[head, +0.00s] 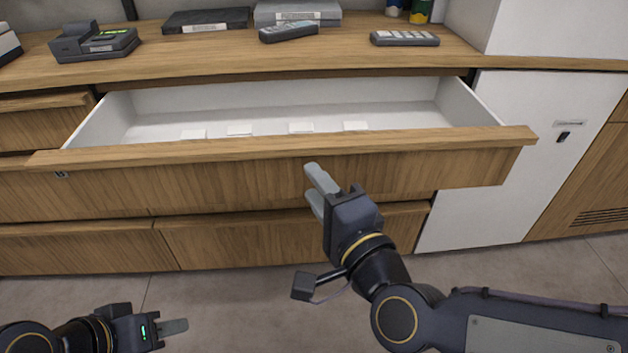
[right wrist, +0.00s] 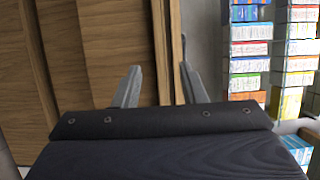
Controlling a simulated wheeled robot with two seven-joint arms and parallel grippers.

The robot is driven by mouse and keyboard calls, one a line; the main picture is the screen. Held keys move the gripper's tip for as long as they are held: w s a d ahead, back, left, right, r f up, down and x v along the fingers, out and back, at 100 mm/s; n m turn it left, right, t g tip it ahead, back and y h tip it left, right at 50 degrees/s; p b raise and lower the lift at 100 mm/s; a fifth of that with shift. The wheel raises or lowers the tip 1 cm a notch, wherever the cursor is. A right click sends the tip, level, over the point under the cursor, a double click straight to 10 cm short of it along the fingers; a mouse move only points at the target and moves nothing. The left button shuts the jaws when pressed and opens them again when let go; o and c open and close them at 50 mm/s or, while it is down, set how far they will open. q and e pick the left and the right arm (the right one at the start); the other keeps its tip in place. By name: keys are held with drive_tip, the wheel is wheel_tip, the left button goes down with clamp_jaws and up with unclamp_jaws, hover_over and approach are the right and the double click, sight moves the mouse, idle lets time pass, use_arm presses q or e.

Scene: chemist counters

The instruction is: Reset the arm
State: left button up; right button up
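My right gripper (head: 318,190) is in front of the open wooden drawer (head: 290,150), near the middle of its front. Wooden drawer fronts (right wrist: 70,60) stand beyond those fingers. My left gripper (head: 172,328) is low at the bottom left, above the floor and away from the counter. It is seen side-on, and the gap between its fingers cannot be made out.
The drawer is pulled out and holds several small white cards. On the countertop (head: 230,57) are a card terminal (head: 95,42), a dark box (head: 207,20), a handset (head: 289,31) and a keypad (head: 404,38). Shelves of coloured boxes (right wrist: 250,50) show in the wrist view. Floor (head: 230,290) is clear.

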idle(0.3)
drive_tip(key=s+d+f+n+g+h, duration=0.3)
drive_tip(key=s+d+f+n+g, duration=0.8)
drive_tip(key=d+f, duration=0.4)
wheel_tip(320, 180, up, 32)
drive_tip(key=s+d+n+p, duration=0.1)
drive_tip(key=p, duration=3)
drive_tip(key=shift+s+d+f, duration=0.25)
drive_tip(key=shift+s+d, duration=0.05)
drive_tip(key=shift+s, duration=0.05)
drive_tip(key=shift+w+a, duration=0.1)
